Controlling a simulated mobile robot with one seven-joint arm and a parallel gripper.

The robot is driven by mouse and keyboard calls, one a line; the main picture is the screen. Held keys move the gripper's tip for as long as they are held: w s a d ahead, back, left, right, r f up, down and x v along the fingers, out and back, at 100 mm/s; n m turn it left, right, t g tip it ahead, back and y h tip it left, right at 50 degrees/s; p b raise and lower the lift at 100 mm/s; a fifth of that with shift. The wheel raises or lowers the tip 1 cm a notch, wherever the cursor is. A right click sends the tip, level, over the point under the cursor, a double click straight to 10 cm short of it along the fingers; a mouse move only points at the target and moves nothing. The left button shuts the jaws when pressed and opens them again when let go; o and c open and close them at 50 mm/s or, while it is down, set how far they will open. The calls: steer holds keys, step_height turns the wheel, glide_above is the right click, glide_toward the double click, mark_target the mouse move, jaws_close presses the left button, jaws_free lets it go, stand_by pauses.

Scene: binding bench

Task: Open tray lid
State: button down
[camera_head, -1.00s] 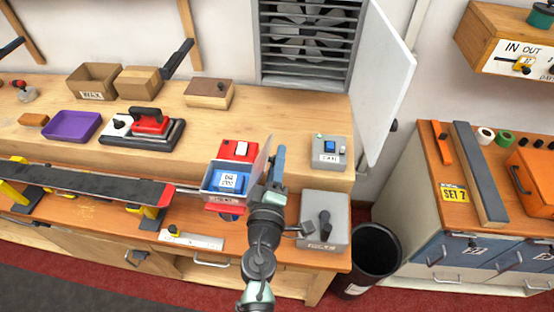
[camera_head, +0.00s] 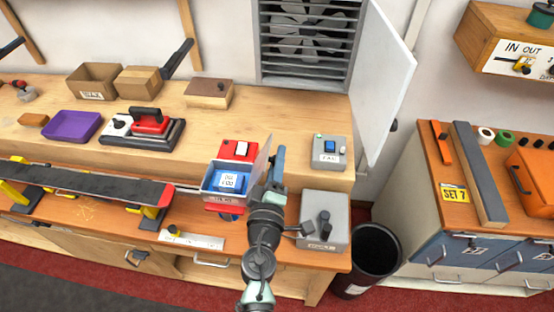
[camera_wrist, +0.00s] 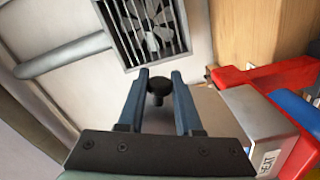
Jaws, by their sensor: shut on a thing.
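The small tray (camera_head: 221,195) is a grey box on the bench front, with a blue labelled block (camera_head: 229,183) inside. Its pale lid (camera_head: 262,162) stands raised on the tray's right side, so the tray is open from above. My gripper (camera_head: 279,154) is at the lid's outer right side. In the wrist view, the fingers of my gripper (camera_wrist: 159,78) are on either side of a dark round knob (camera_wrist: 158,88), shut on it. The grey lid (camera_wrist: 212,112) is to the right of the fingers there. In the head view the knob is hidden by my gripper.
A red switch box (camera_head: 239,150) stands right behind the tray. A grey box with a lever (camera_head: 325,222) is close to the right of my arm. A grey button box (camera_head: 330,152) is behind it. A long dark ski-like board (camera_head: 80,182) extends left. A black bin (camera_head: 372,260) stands on the floor.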

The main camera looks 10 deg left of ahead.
steer(key=shift+a+r, duration=0.1)
stand_by(0.3)
steer(key=shift+a+r+n+p, duration=0.25)
steer(key=shift+a+n, duration=0.2)
steer(key=shift+n, duration=0.25)
steer(key=shift+a+r+n+p, duration=0.1)
steer(key=shift+a+r+n, duration=0.3)
steer(key=shift+n, duration=0.3)
steer(key=shift+f, duration=0.1)
steer(key=c, duration=0.6)
jaws_free()
steer(key=shift+s, duration=0.1)
steer(key=s+b, duration=0.3)
steer(key=s, duration=1)
steer(key=shift+b, duration=0.3)
steer(key=shift+w, duration=0.1)
